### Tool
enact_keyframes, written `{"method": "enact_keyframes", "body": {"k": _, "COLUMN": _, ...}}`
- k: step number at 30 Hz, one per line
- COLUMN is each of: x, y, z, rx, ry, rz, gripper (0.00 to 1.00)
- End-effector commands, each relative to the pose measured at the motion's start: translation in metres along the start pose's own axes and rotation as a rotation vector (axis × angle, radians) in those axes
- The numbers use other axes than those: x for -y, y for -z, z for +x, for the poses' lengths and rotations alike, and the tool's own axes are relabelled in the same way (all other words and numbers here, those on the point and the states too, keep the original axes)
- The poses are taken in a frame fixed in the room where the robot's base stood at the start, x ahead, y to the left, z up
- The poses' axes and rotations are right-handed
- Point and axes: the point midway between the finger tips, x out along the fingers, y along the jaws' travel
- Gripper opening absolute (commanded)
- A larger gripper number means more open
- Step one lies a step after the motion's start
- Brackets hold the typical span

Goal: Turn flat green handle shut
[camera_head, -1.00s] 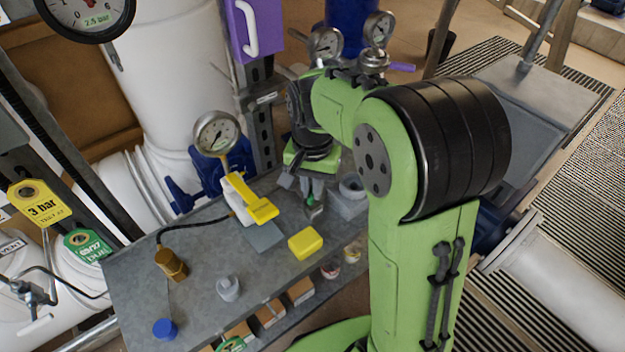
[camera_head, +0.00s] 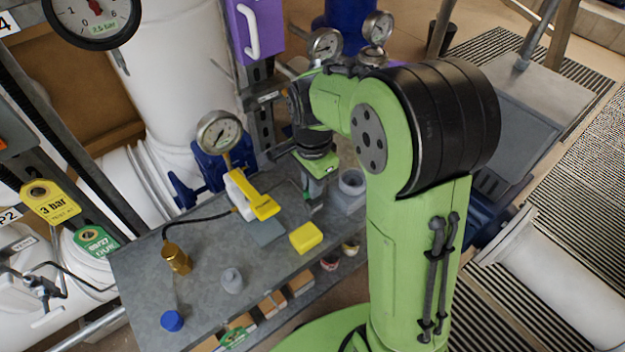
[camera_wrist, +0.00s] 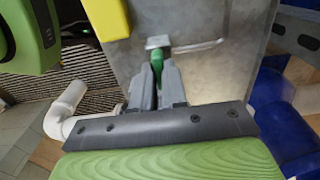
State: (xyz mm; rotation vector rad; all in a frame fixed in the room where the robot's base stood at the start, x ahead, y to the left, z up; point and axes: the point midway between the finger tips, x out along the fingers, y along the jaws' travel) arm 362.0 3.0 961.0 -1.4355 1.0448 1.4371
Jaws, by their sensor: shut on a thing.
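In the wrist view, a green handle (camera_wrist: 157,61) shows as a small rounded green piece between my fingertips. My gripper (camera_wrist: 158,75) is shut on it, and the fingers hide most of it. A small metal plate (camera_wrist: 158,42) with a thin bent rod lies just beyond it on the grey bench. In the head view my gripper (camera_head: 316,207) points down at the bench top, right of the yellow lever (camera_head: 257,201).
The grey bench (camera_head: 205,285) holds a yellow block (camera_head: 306,237), a brass fitting (camera_head: 176,258), a blue cap (camera_head: 172,321) and a grey cylindrical fitting (camera_head: 352,183) close right of my gripper. A pressure gauge (camera_head: 219,131) stands behind left. Other gauges (camera_head: 325,45) stand behind my arm.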

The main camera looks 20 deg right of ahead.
Motion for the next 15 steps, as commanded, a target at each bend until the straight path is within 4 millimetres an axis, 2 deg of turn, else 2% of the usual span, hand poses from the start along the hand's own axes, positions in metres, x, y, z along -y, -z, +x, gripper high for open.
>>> {"method": "enact_keyframes", "body": {"k": 14, "x": 0.0005, "y": 0.0004, "z": -0.0005, "rx": -0.001, "ry": 0.003, "rz": 0.017, "gripper": 0.00}}
{"method": "enact_keyframes", "body": {"k": 15, "x": 0.0005, "y": 0.0004, "z": -0.0005, "rx": -0.001, "ry": 0.003, "rz": 0.017, "gripper": 0.14}}
